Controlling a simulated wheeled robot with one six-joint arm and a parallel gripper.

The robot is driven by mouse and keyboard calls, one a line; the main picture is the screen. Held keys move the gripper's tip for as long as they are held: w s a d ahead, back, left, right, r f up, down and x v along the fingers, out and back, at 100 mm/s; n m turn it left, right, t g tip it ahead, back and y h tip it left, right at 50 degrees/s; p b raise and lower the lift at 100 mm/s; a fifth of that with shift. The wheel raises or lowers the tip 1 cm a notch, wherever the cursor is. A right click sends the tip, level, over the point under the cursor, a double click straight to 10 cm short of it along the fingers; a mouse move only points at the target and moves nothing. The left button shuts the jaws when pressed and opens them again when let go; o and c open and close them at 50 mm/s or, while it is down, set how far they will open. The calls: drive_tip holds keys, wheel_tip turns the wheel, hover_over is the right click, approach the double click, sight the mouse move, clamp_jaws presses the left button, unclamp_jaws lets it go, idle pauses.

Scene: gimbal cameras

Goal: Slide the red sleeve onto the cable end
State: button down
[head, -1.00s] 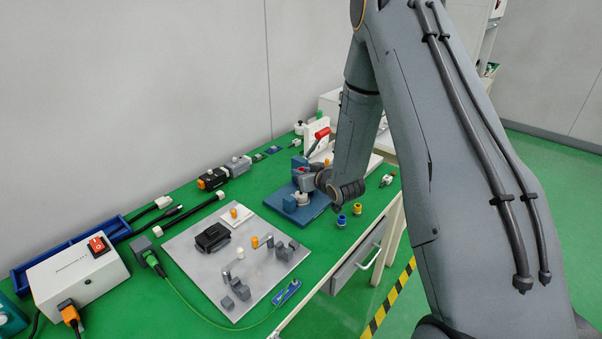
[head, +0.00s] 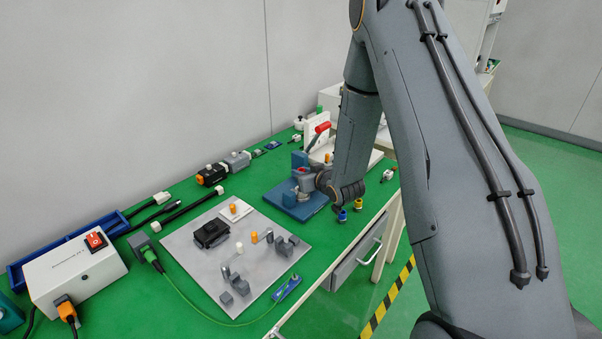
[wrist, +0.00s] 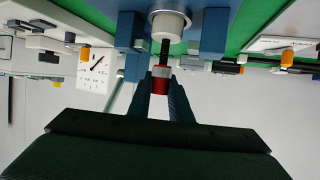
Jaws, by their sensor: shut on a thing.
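The red sleeve (wrist: 159,87) shows in the wrist view between the fingertips of my gripper (wrist: 161,82), which is shut on it. A pale band sits at the sleeve's upper end. The black cable end (wrist: 164,49) comes out of a white round holder (wrist: 169,24) between two blue blocks and points at the sleeve. It meets the pale band in the picture; I cannot tell whether it is inside. In the head view my gripper (head: 304,180) is over the blue fixture plate (head: 283,207), and my wrist hides most of the sleeve and cable.
A grey board (head: 205,270) with a black box and small blocks lies to the left. Blue and yellow fittings (head: 358,205) stand right of the plate near the table edge. A red-handled clamp (head: 322,128) stands behind. A white switch box (head: 75,275) is at far left.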

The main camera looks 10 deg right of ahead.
drive_tip(key=shift+f+b, duration=1.15)
drive_tip(key=shift+f, duration=0.7)
drive_tip(key=c, duration=1.5)
unclamp_jaws()
drive_tip(key=shift+c, duration=0.2)
drive_tip(key=shift+r, duration=0.1)
drive_tip(key=b+v, duration=0.1)
drive_tip(key=v, duration=0.7)
drive_tip(key=shift+b, duration=0.3)
